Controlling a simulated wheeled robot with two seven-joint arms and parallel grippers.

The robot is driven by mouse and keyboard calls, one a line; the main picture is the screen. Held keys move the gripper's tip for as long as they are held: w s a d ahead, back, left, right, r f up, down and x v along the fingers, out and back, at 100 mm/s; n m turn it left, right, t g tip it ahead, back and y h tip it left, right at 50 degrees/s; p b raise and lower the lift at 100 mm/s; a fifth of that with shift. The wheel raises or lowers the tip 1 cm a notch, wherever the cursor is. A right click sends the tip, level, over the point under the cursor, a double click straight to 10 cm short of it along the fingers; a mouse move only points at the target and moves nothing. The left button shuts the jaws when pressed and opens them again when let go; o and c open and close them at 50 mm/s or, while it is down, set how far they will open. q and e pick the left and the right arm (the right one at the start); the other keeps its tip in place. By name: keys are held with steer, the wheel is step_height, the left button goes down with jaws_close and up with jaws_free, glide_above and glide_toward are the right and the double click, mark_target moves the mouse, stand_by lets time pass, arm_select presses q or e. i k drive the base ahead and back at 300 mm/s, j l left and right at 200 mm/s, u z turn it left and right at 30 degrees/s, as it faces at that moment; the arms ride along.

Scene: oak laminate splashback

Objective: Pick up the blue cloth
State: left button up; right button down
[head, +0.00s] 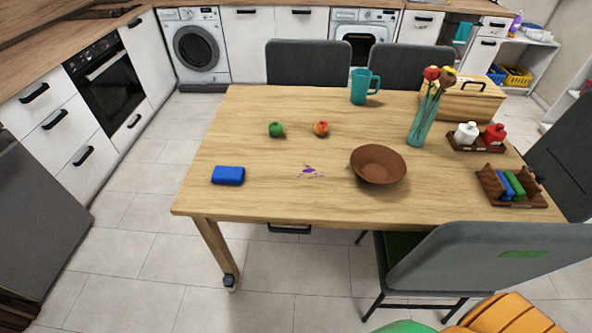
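A small dark blue block-like item (228,175), which looks like a folded cloth, lies on the wooden table (250,204) near its front left corner. It lies flat with clear wood around it. A teal cloth (462,33) hangs at the back right by the cabinets. Neither of my grippers is in view.
A teal mug (360,87) and flower vase (423,119) stand farther back. A grey chair (470,262) blocks the front right; the front-left floor is open.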

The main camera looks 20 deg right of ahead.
mark_target(226, 175)
steer(key=i+j+u, duration=0.15)
steer(key=i, duration=0.25)
steer(key=i+j+u, duration=0.1)
steer(key=i, duration=0.35)
